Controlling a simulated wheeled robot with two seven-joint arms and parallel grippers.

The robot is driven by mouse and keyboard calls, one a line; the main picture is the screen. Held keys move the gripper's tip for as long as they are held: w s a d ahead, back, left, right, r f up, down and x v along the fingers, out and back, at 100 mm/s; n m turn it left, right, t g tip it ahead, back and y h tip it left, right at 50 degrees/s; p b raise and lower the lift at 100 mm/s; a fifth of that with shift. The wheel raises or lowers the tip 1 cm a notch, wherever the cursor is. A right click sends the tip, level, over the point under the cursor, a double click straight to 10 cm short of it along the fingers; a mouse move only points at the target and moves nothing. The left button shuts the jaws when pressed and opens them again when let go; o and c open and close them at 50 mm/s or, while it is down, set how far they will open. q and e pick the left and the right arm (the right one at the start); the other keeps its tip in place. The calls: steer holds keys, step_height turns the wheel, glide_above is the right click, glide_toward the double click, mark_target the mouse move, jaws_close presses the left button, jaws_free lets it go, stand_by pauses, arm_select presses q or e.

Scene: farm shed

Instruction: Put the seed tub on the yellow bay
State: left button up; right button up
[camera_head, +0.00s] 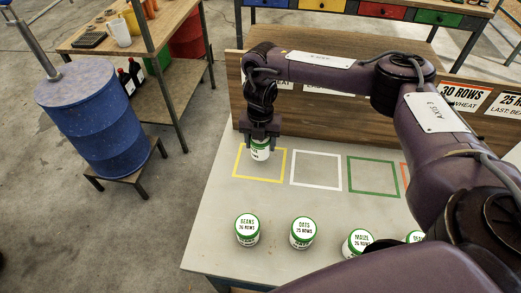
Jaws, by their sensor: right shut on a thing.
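My right gripper (260,138) points down at the back left of the pale table and is shut on a white tub with a green band (260,152). The held tub is over or within the yellow-outlined bay (241,178). I cannot tell if its base touches the table. The gripper hides its top, and its label is too small to read. In the front row stand a beans tub (247,231), an oats tub (303,233), a maize tub (358,243) and another tub (415,237) partly hidden by my arm. My left gripper is not in view.
A wooden board with signs (340,107) stands behind. A blue drum (95,120) stands left of the table.

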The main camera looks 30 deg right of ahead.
mark_target(260, 151)
step_height(260, 151, down, 4)
steer(key=shift+r+p, duration=0.2)
steer(key=shift+p, duration=0.15)
steer(key=shift+f, duration=0.15)
steer(key=shift+f, duration=0.2)
steer(key=o, duration=1.1)
steer(key=shift+c, duration=0.2)
